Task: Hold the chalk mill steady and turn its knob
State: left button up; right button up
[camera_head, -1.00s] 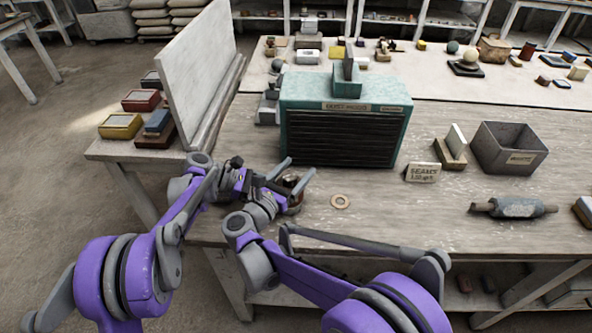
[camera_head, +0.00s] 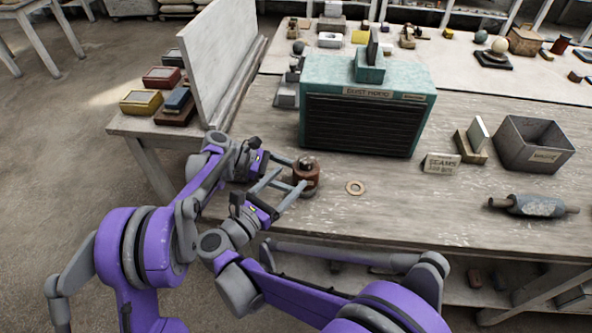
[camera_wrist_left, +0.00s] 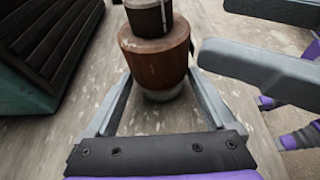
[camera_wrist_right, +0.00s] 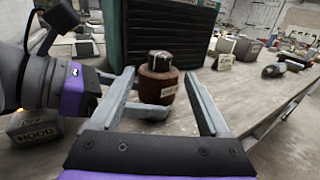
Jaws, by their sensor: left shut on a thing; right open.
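The chalk mill (camera_head: 306,178) is a small red-brown pot with a dark knob (camera_head: 307,162) on top, upright on the worktable in front of the dust hood. In the left wrist view its brown body (camera_wrist_left: 158,58) sits between the fingers of my left gripper (camera_wrist_left: 160,78), which is shut on it. My right gripper (camera_wrist_right: 160,75) is open and empty; its fingers point at the mill. In the right wrist view the mill (camera_wrist_right: 158,88) shows a label, and the dark knob (camera_wrist_right: 160,59) is in the gap beyond the fingertips. The head view partly hides the mill's left side.
The teal dust hood (camera_head: 368,113) stands just behind the mill. Farther right are a small sign (camera_head: 441,163), a metal bin (camera_head: 536,147) and a roller (camera_head: 530,205). The table between ring and roller is clear.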

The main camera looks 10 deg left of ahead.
aim_at(309, 156)
jog(key=shift+s+a, duration=0.15)
jog(key=shift+s, duration=0.1)
jog(key=w+d+n+y, duration=0.1)
jog(key=w+y, duration=0.1)
jog(key=w, duration=0.1)
jog(key=w+d+n+t+y, duration=0.1)
jog(key=w+d, duration=0.1)
jog(key=w, duration=0.2)
jog(key=w+d+n+t+y, duration=0.1)
jog(key=w+d+y, duration=0.1)
jog(key=w, duration=0.2)
jog(key=shift+y, duration=0.3)
jog(key=shift+s, duration=0.1)
grip_shut()
dwell(0.4)
